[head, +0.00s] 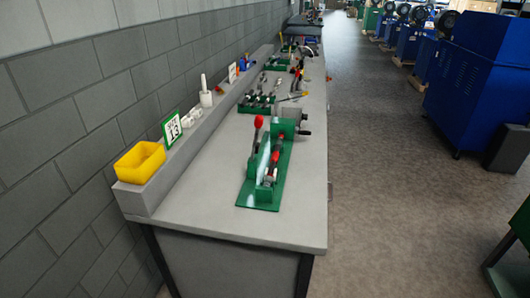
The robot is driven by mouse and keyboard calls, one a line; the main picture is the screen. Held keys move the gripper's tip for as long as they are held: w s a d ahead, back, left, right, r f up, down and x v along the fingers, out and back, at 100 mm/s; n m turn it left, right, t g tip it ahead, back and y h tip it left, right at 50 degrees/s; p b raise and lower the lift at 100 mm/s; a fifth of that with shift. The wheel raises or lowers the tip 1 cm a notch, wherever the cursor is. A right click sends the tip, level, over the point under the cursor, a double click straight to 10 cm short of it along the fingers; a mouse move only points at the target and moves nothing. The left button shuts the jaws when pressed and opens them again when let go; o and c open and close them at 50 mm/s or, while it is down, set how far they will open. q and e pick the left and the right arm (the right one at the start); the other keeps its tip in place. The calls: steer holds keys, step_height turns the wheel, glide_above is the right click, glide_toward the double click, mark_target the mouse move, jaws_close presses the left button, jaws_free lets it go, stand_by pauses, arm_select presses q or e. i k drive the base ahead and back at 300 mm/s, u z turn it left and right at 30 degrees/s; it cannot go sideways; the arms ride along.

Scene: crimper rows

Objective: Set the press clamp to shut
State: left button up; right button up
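A green press clamp (282,168) stands on the near part of the grey workbench. It has a long green base plate, a lever with a red ball knob (258,122) pointing up at its left side, and a smaller red-handled part lying low on the base. A grey block with a dark knob (303,122) sits at its far end. The clamp is small in view, so I cannot tell how its jaw stands. Neither of my grippers shows in the head view.
The workbench (220,210) runs along a grey block wall. Its back ledge holds a yellow bin (140,162), a sign reading 13 (172,128) and a white bottle (205,95). Green tool racks (258,100) stand farther back. Open floor (390,190) lies right, before blue machines (470,80).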

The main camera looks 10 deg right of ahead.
mark_target(259, 120)
steer(key=k, duration=0.3)
steer(key=z, duration=2)
steer(key=i, duration=3.1)
steer(key=u, duration=3.65)
